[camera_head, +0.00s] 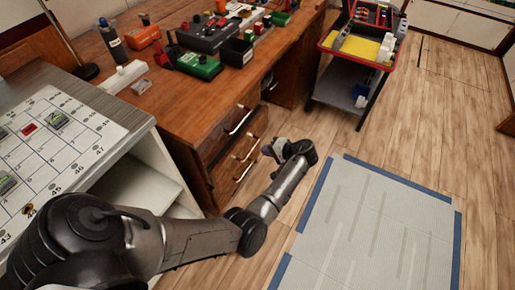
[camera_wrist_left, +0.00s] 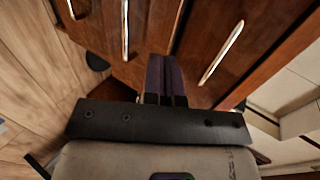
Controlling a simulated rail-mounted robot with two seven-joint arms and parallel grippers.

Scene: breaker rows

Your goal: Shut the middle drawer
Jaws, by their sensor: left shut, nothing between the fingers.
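The wooden desk's drawer stack shows in the head view, with pale bar handles one above another. The middle drawer (camera_head: 238,158) appears to stand slightly out from the desk; how far is hard to tell. Its handle (camera_wrist_left: 125,30) shows in the left wrist view, between two other handles. My left gripper (camera_head: 273,150) is in front of the drawer stack, low beside the desk. In the left wrist view its dark fingers (camera_wrist_left: 165,80) are shut and empty, pointing at the wooden front beside the middle handle. I cannot tell whether they touch it. My right gripper is out of view.
The desktop (camera_head: 165,95) holds several devices and a bottle. A grey cabinet with a numbered board (camera_head: 70,135) stands at the left. A trolley (camera_head: 345,75) stands beyond the desk. A grey mat with blue edges (camera_head: 380,225) lies on open floor at the right.

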